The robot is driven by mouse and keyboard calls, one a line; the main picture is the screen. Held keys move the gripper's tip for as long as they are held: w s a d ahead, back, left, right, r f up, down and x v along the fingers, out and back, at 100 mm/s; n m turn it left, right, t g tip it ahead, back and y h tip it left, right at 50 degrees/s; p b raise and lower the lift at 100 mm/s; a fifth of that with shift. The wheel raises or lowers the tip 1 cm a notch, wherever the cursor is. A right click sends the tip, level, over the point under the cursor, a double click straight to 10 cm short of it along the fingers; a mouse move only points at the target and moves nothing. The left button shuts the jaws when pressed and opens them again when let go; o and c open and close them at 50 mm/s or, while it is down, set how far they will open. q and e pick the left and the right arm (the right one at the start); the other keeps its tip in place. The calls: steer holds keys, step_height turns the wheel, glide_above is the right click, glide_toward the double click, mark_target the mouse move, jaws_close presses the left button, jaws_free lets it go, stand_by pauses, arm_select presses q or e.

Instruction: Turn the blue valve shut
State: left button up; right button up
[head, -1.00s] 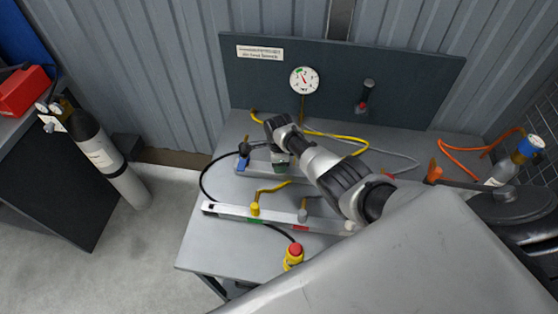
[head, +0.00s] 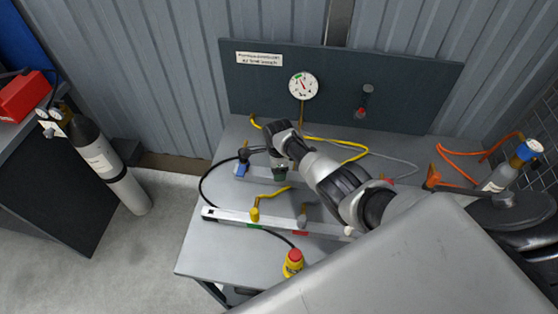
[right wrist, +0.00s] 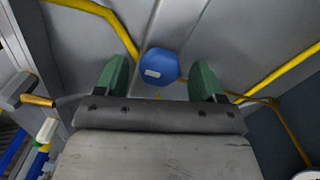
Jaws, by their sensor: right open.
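In the right wrist view, a round blue valve knob (right wrist: 160,66) with a small white mark lies between the green fingertips of my right gripper (right wrist: 160,72), which is open. The knob lies at or just beyond the fingertips, with a gap to each. In the head view, my right gripper (head: 279,174) points down over the back of the grey bench, and its body hides what is beneath it. A small blue part (head: 241,169) shows just left of it; I cannot tell whether this is the same knob. My left gripper is not in view.
A rail (head: 230,215) with a yellow knob (head: 255,214) and a grey knob (head: 302,220) runs in front. A red-topped yellow button (head: 293,262) sits at the bench front. A gauge (head: 303,86) is on the back panel. Yellow hoses (head: 352,153) cross the bench.

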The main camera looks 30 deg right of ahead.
step_height(320, 180, up, 11)
steer(key=p, duration=0.1)
steer(key=shift+f, duration=0.2)
steer(key=shift+f, duration=0.1)
stand_by(0.5)
